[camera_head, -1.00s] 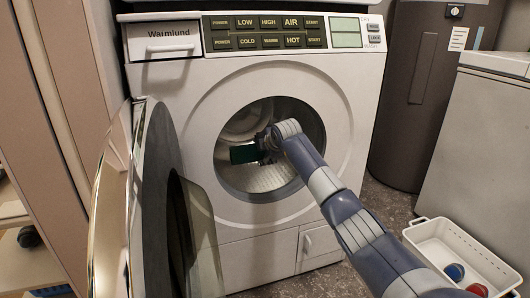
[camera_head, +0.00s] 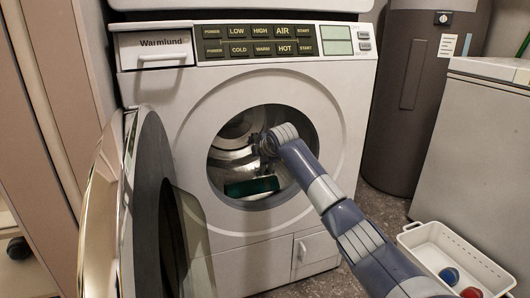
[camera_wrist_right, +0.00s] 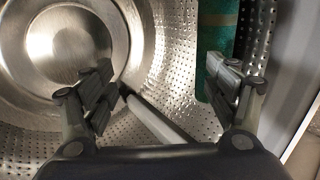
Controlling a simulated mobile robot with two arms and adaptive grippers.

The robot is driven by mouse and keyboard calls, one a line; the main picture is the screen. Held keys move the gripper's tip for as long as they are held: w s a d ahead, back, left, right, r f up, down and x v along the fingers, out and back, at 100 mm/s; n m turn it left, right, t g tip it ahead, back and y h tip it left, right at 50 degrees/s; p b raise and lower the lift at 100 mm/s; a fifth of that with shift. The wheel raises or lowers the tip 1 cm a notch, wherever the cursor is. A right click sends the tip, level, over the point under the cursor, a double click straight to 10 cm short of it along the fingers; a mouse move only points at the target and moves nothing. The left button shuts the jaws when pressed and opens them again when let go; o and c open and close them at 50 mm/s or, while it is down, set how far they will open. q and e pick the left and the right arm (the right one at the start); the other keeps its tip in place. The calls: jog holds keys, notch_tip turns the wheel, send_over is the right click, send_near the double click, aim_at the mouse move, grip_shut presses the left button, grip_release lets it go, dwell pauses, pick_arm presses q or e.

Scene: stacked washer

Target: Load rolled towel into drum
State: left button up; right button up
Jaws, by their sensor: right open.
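The rolled towel (camera_head: 251,187) is dark green and lies at the bottom of the drum (camera_head: 231,163), just inside the round opening. My right gripper (camera_head: 262,143) reaches through the opening, above the towel and apart from it in the head view. In the right wrist view, my right gripper (camera_wrist_right: 162,95) has its fingers spread with nothing between them. The green towel (camera_wrist_right: 217,38) shows there behind and beside the right finger, partly hidden by it. The washer door (camera_head: 160,205) stands open on the left. My left gripper is not in view.
The round rim of the washer (camera_head: 318,118) surrounds my right arm closely. A white basket (camera_head: 430,243) with a blue ball and a red ball stands on the floor at right. A dark cylindrical tank (camera_head: 418,100) and a white chest (camera_head: 485,150) stand beyond it.

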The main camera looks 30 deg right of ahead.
jog(key=v, duration=0.9)
jog(key=shift+s+r, duration=0.15)
jog(key=shift+s, duration=0.1)
